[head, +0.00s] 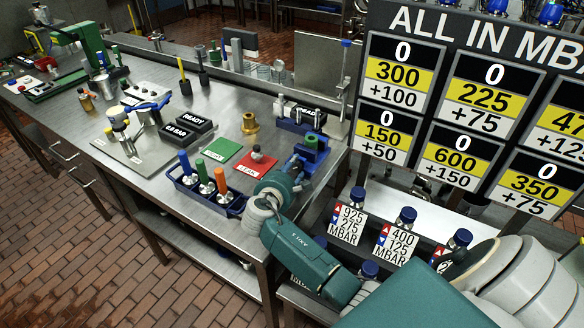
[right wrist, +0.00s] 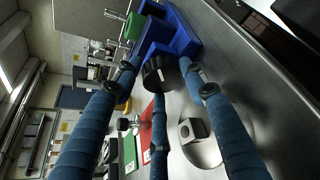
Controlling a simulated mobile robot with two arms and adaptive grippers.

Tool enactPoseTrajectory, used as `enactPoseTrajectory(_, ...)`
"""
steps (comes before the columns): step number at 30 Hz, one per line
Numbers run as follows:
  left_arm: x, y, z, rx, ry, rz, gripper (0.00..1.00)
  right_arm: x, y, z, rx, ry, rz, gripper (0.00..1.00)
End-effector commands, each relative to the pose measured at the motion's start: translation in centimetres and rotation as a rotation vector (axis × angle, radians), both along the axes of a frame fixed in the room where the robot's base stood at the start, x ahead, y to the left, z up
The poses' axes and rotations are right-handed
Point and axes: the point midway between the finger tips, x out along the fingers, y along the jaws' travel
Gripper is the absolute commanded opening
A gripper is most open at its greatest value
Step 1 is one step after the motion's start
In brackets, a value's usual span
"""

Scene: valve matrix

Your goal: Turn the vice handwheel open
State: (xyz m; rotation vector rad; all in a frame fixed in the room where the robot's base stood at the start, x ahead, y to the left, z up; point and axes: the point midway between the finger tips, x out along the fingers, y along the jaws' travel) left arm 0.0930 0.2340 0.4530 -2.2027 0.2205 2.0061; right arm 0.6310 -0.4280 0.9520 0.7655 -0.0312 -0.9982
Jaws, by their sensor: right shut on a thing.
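The blue vice (head: 315,153) stands near the right end of the steel bench, with a green piece (head: 311,140) at its top. In the right wrist view, the vice (right wrist: 182,30) is at the top, and its dark round handwheel (right wrist: 158,74) faces my fingers. My right gripper (head: 294,166) reaches in from the lower right. In the wrist view, its blue fingers (right wrist: 160,85) close around the handwheel. In the head view, the handwheel is hidden by the gripper. My left gripper is not in view.
A red mat (head: 253,166) and a green mat (head: 223,151) lie left of the gripper. A blue tray (head: 190,190) of coloured-handled tools is at the front edge. A brass part (head: 250,124) stands behind. A large pressure board (head: 450,100) rises at the right.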

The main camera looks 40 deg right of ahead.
Motion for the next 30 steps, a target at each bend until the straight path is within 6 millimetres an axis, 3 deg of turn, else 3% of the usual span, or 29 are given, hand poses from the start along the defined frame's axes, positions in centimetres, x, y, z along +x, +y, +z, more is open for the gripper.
enactPoseTrajectory(12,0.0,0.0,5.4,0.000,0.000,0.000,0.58,0.2,-0.3,1.0,-0.116,0.267,-0.008,0.16)
enactPoseTrajectory(30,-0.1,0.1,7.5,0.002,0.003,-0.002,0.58,0.6,-0.3,0.8,-0.227,0.522,-0.011,0.16)
